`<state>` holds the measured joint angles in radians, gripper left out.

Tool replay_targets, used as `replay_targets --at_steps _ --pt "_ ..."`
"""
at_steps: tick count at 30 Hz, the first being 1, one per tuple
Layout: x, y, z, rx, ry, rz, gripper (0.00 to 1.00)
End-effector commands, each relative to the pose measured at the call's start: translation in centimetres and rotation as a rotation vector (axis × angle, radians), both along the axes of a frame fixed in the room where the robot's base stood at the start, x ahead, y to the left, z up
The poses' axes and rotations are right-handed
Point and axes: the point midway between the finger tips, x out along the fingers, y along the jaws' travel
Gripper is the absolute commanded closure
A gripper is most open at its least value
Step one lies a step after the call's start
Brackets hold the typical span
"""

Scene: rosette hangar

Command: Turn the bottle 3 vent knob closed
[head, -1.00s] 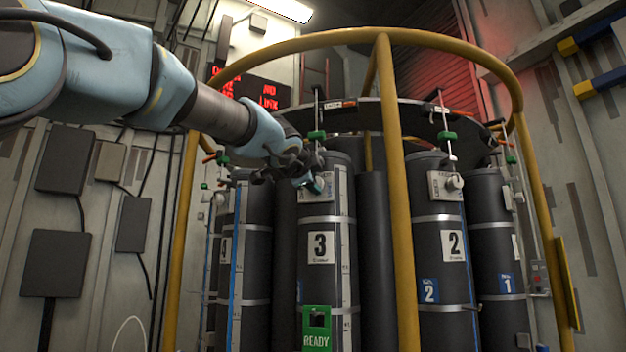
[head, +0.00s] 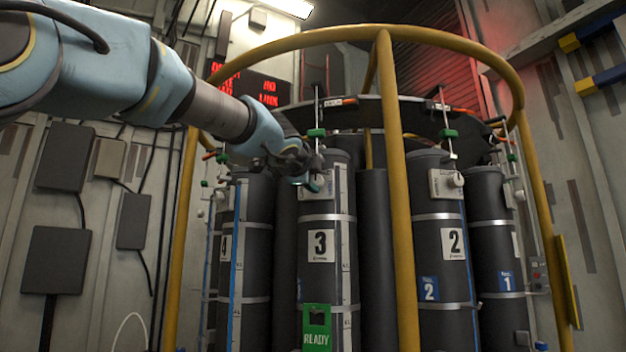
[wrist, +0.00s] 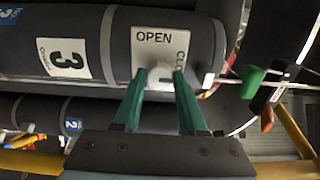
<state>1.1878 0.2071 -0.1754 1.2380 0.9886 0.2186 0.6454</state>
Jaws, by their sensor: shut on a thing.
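Bottle 3 (head: 318,275) is a dark upright cylinder with a white "3" label (head: 321,246). Its vent plate (wrist: 170,40) is white, lettered "OPEN" and, partly hidden, "CLO...". The pale vent knob (wrist: 160,75) sits at the plate's lower edge in the wrist view. My gripper (wrist: 160,82) has two green fingers shut on the knob, one on each side. In the head view my gripper (head: 314,184) reaches the top of bottle 3 from the left and hides the knob and part of the plate. I cannot read the knob's pointing direction.
A yellow rail cage (head: 397,200) stands around the bottles, with a post right of bottle 3. Bottle 2 (head: 440,275) has its own plate and knob (head: 456,180). A green "READY" tag (head: 317,327) hangs on bottle 3. A green valve handle (wrist: 253,82) is near the gripper.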

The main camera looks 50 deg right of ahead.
Motion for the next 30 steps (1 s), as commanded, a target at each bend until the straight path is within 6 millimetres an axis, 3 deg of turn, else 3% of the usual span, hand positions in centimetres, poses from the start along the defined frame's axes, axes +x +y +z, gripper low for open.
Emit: replay_targets --at_steps 1,2,9,20,30 --pt "-0.1 0.0 -0.1 0.001 -0.001 -0.001 1.00" --pt "-0.1 0.0 -0.1 0.001 -0.001 -0.001 0.56" --pt "0.0 0.0 -0.1 0.001 0.000 0.000 0.29" --pt "-0.2 0.6 -0.1 0.000 0.001 0.000 0.29" --pt "-2.6 6.4 -0.1 -0.001 0.000 0.001 0.29"
